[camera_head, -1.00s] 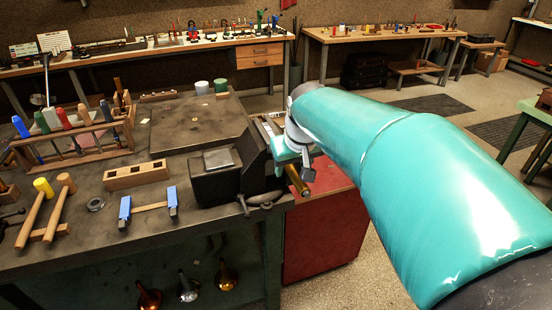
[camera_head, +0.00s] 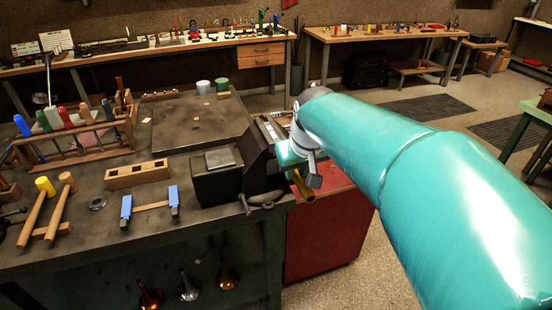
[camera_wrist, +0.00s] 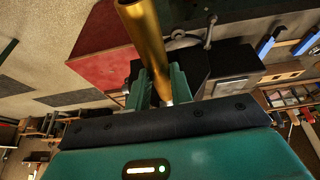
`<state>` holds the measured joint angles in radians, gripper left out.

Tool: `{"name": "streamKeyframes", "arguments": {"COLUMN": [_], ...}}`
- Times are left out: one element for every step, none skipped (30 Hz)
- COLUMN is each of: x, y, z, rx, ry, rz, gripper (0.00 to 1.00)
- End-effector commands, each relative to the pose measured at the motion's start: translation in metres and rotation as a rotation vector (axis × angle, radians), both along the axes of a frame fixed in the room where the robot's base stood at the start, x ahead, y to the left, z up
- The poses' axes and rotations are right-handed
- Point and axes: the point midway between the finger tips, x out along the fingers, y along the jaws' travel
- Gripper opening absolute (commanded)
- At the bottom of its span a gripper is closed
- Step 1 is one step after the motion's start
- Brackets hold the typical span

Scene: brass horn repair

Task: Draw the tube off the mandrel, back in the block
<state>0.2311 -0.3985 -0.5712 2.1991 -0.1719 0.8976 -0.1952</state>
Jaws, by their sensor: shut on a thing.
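My gripper (camera_head: 298,162) is shut on the brass tube (camera_head: 303,187), just right of the bench vise (camera_head: 220,175). In the wrist view, the tube (camera_wrist: 146,42) runs between the two green fingers (camera_wrist: 160,85) and past them toward the top edge. A paler shiny stretch shows low between the fingers; I cannot tell whether it is the mandrel or the tube. The mandrel is not clearly visible in the head view, hidden by my gripper and the vise. A wooden block (camera_head: 137,176) with square holes lies on the bench left of the vise.
A red cabinet (camera_head: 322,230) stands below the tube. Left of the vise are a blue-ended tool (camera_head: 150,205), mallets (camera_head: 48,205) and a tool rack (camera_head: 75,140). A flat board (camera_head: 200,122) lies behind. Open floor is to the right.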

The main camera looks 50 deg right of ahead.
Motion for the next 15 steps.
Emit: {"name": "streamKeyframes", "arguments": {"x": [-0.002, -0.004, -0.006, -0.007, -0.009, -0.011, -0.012, -0.014, -0.015, -0.017, -0.018, -0.020, -0.021, -0.023, -0.024], "y": [0.001, 0.002, 0.003, 0.004, 0.005, 0.006, 0.007, 0.007, 0.009, 0.009, 0.010, 0.012, 0.013, 0.013, 0.015], "z": [0.000, 0.000, 0.000, 0.000, 0.000, 0.000, 0.000, 0.000, 0.000, 0.000, 0.000, 0.000, 0.000, 0.000, 0.000], "rx": [-0.001, -0.001, -0.001, -0.001, -0.001, -0.001, -0.001, -0.001, -0.001, -0.001, 0.000, 0.000, 0.000, 0.000, 0.000], "ry": [-0.001, -0.001, -0.001, 0.000, 0.000, -0.001, -0.001, -0.001, -0.001, -0.001, -0.001, -0.001, 0.000, 0.000, 0.000], "rz": [0.000, 0.000, 0.000, 0.000, 0.000, -0.001, -0.001, -0.001, -0.001, -0.001, -0.001, -0.001, -0.001, -0.001, 0.000], "gripper": [0.00, 0.00, 0.00, 0.00, 0.00, 0.00, 0.00, 0.00, 0.00, 0.00, 0.00, 0.00, 0.00, 0.00, 0.00]}}
